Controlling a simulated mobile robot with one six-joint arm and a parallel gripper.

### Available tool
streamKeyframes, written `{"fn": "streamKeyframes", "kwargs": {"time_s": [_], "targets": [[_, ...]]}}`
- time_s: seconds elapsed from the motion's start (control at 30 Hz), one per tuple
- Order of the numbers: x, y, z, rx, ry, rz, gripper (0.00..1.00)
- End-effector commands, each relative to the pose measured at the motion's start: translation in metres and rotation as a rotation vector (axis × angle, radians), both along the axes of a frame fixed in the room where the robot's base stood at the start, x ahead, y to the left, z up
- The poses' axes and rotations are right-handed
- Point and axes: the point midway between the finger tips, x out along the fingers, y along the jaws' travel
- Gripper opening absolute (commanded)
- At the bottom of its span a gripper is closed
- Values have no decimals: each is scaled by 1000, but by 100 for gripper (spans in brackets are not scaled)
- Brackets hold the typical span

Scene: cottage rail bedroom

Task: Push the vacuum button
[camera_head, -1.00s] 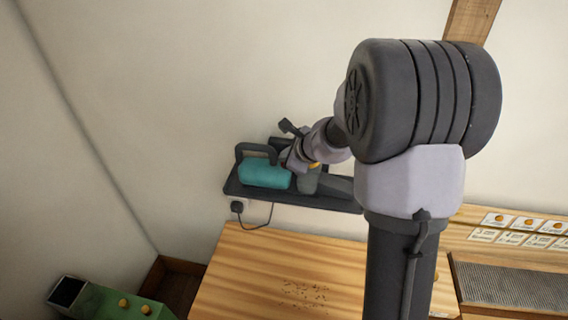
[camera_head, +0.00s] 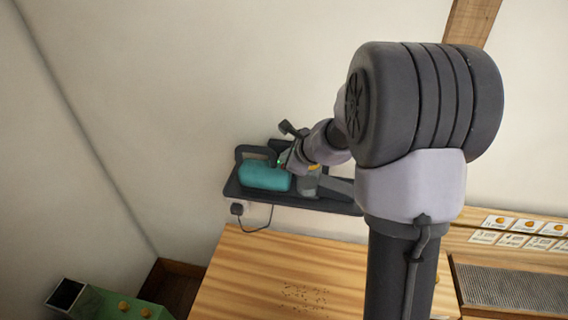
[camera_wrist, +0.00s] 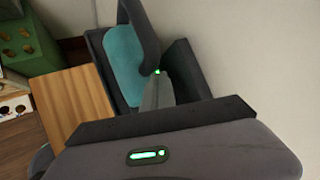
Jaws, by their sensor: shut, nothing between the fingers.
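The vacuum (camera_head: 264,176) is a teal handheld unit with a dark handle, lying on a dark wall shelf (camera_head: 232,188). In the wrist view, its teal body (camera_wrist: 124,62) is at upper centre, with the handle curving down on its right. My gripper (camera_head: 283,163) is shut and empty at the handle's right end, very close to the vacuum. In the wrist view, the narrow grey fingertips (camera_wrist: 157,80) meet a small lit green spot by the handle's lower end. The button itself is hidden or too small to make out. I cannot tell whether the tips touch it.
A wooden table (camera_head: 260,275) stands below the shelf. A plug and cord (camera_head: 238,210) hang under the shelf's left end. A green box with yellowish knobs (camera_head: 115,305) is at lower left. The wall is close behind the shelf.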

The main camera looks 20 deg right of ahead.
Motion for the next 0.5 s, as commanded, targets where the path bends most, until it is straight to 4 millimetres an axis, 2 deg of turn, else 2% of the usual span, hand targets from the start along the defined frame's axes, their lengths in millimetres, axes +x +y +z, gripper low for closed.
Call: {"fn": "streamKeyframes", "kwargs": {"time_s": [0.1, 0.37, 0.5], "targets": [[0, 0, 10, -2, -1, 1, 0], [0, 0, 10, -1, 0, 1, 0], [0, 0, 23, -1, -1, 0, 0]]}}
